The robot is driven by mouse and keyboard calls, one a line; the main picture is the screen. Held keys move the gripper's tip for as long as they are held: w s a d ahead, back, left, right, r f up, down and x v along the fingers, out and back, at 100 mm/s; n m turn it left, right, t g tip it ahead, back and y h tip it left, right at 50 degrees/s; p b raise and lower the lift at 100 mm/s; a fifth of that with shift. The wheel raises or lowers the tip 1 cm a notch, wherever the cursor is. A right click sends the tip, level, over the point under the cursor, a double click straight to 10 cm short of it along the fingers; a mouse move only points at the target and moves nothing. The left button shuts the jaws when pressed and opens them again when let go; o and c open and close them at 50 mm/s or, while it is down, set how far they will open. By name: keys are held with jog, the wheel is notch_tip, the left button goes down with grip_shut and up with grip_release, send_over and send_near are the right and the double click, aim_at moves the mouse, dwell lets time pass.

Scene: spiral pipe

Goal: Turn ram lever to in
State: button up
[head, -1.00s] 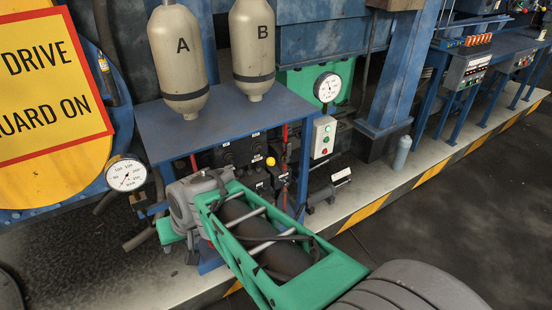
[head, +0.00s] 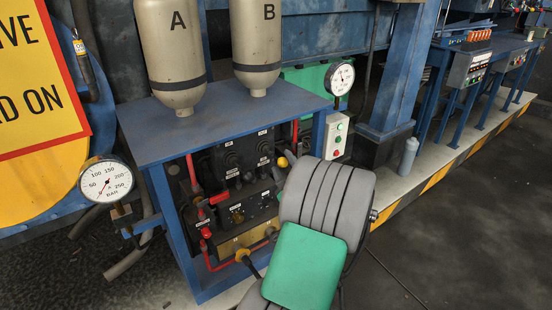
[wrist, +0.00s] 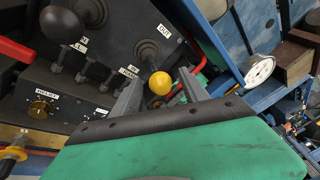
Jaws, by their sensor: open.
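The ram lever's yellow ball knob (wrist: 160,83) shows in the wrist view against a dark panel, with an OUT label (wrist: 163,30) above it. My gripper (wrist: 160,76) is open, with one finger on each side of the knob in the picture. I cannot tell whether the knob is fully between the fingers in depth or touched. In the head view a yellow knob (head: 282,161) shows just left of my arm; my fingers are hidden there.
A black ball knob (wrist: 62,24) is on the same panel to the left. The blue bench (head: 225,118) stands over the panel, bearing cylinders A (head: 172,50) and B (head: 257,45). A gauge (head: 340,78) and a button box (head: 335,135) stand to the right.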

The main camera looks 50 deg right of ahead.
aim_at(276, 158)
jog(key=x, duration=0.4)
jog(key=shift+w+d, duration=0.1)
jog(key=shift+d, duration=0.05)
grip_shut()
dwell(0.4)
dwell(0.8)
